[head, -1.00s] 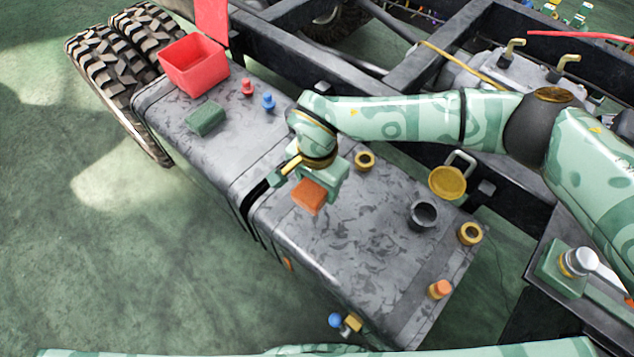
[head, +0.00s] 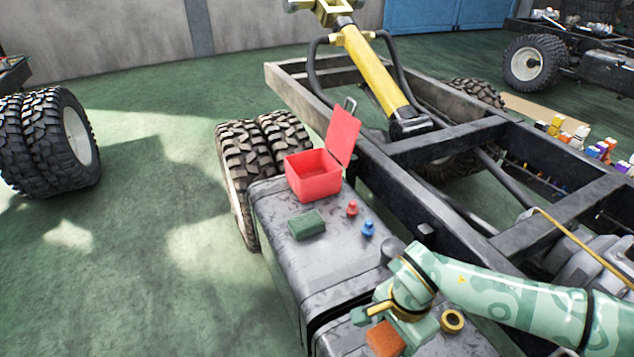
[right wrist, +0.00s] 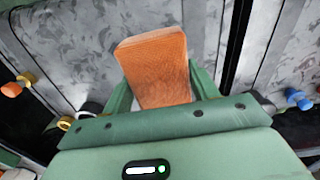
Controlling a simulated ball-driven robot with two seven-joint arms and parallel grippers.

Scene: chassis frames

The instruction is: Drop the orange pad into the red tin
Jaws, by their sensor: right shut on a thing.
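The red tin (head: 314,182) stands on the far end of the grey tank top in the head view, its lid (head: 343,134) open and upright at its right. The orange pad (head: 384,339) is at the bottom of the head view, in my right gripper. In the right wrist view the pad (right wrist: 155,66) sits between the two green fingers, and my right gripper (right wrist: 158,92) is shut on it. The right gripper is well short of the tin, over the nearer part of the tank. My left gripper is not in view.
A green pad (head: 307,224) lies just in front of the tin. A red knob (head: 352,209) and a blue knob (head: 368,229) stand to its right. The chassis rail (head: 400,205) runs along the tank's right side. A brass ring (head: 452,321) lies beside my gripper.

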